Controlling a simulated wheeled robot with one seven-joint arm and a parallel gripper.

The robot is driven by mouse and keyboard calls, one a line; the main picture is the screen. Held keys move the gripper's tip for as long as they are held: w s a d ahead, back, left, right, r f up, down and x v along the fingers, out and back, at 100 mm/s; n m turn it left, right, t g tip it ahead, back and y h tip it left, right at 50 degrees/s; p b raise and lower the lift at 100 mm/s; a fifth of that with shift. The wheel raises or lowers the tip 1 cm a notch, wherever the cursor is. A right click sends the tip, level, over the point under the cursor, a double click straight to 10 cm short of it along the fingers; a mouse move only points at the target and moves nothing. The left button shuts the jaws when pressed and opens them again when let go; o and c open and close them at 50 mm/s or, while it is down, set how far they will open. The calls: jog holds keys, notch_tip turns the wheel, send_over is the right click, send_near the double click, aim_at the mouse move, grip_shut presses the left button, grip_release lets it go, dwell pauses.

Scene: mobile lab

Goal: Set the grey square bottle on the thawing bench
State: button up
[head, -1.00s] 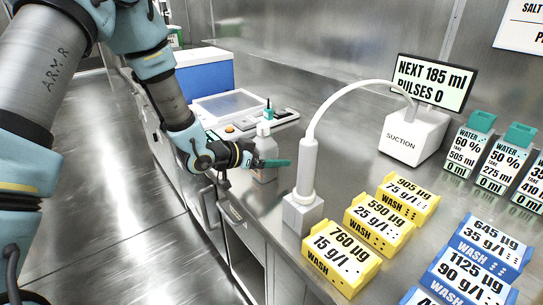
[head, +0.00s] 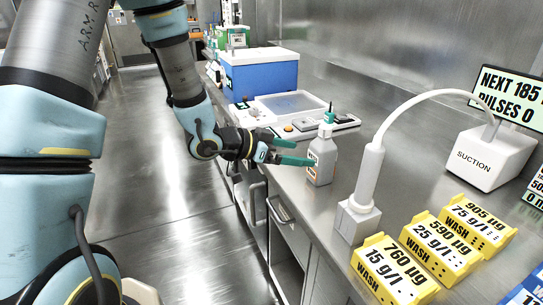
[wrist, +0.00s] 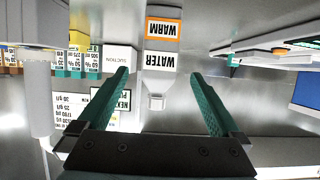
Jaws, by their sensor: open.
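My gripper (head: 297,152) is open with teal fingers, just left of the bottle in the head view. The fingers point toward the bottle; whether a tip touches it I cannot tell. No sign marks this counter as the thawing bench.
A white suction wand in its stand (head: 357,222) is right of the bottle, with yellow wash blocks (head: 430,245) beyond. A flat white device (head: 290,108) and a blue box (head: 260,80) stand behind.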

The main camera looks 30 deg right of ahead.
jog(key=w+a+n+t+y, duration=0.35)
jog(key=w+a, duration=0.35)
jog(key=a, duration=0.3)
jog(key=w+a+n+t+y, duration=0.35)
jog(key=w+a, duration=0.35)
jog(key=a, duration=0.3)
jog(key=s+a+n+g+y, duration=0.2)
jog(key=s+a+n, duration=0.3)
jog(key=a, duration=0.4)
jog(key=s+a+r+n+g+y, duration=0.1)
jog(key=s+a+n+y, duration=0.3)
jog(key=a, duration=0.6)
jog(key=shift+s+r+n+g, duration=0.3)
jog(key=shift+s+n+g, duration=0.45)
jog(key=shift+s, duration=0.5)
jog(key=shift+a+r+p, duration=0.1)
jog(key=shift+r+p, duration=0.4)
jog(key=shift+p, duration=0.05)
